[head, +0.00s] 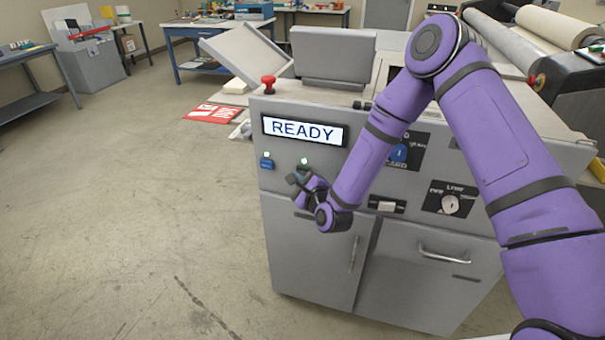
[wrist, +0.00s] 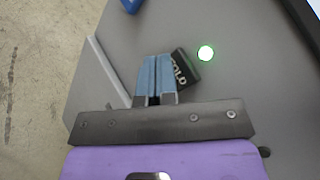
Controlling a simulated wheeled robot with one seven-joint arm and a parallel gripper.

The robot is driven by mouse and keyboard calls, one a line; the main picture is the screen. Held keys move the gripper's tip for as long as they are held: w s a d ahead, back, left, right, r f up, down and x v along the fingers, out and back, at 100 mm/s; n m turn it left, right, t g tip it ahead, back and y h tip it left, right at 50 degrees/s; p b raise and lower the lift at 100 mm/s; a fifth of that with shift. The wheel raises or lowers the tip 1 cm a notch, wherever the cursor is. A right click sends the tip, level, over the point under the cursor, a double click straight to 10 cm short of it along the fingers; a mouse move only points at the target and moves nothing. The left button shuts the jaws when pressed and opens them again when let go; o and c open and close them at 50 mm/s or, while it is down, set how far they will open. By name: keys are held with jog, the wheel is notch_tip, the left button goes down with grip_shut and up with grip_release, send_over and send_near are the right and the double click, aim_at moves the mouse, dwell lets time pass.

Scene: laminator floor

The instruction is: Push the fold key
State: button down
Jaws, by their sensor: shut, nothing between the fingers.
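The fold key (wrist: 185,70) is a small black key with pale lettering, of which "OLD" can be read in the wrist view. It sits on the grey machine front next to a lit green lamp (wrist: 206,53). My gripper (wrist: 157,58) is shut and empty, its two blue fingers side by side. The fingertips lie over the left part of the key; I cannot tell whether they touch it. In the head view my gripper (head: 296,180) is at the machine's front panel, just below the green lamp, and hides most of the key.
The display (head: 303,131) reads READY. A blue key (head: 266,164) is left of my gripper, with a red knob (head: 268,84) on top of the machine. A rotary switch (head: 450,204) is at right. Open floor (head: 130,200) lies to the left.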

jog(key=shift+s, duration=0.1)
jog(key=shift+s+a, duration=0.35)
jog(key=shift+s, duration=0.55)
jog(key=shift+s+a, duration=0.3)
jog(key=shift+s, duration=0.65)
jog(key=shift+s+a, duration=0.35)
jog(key=shift+s, duration=0.55)
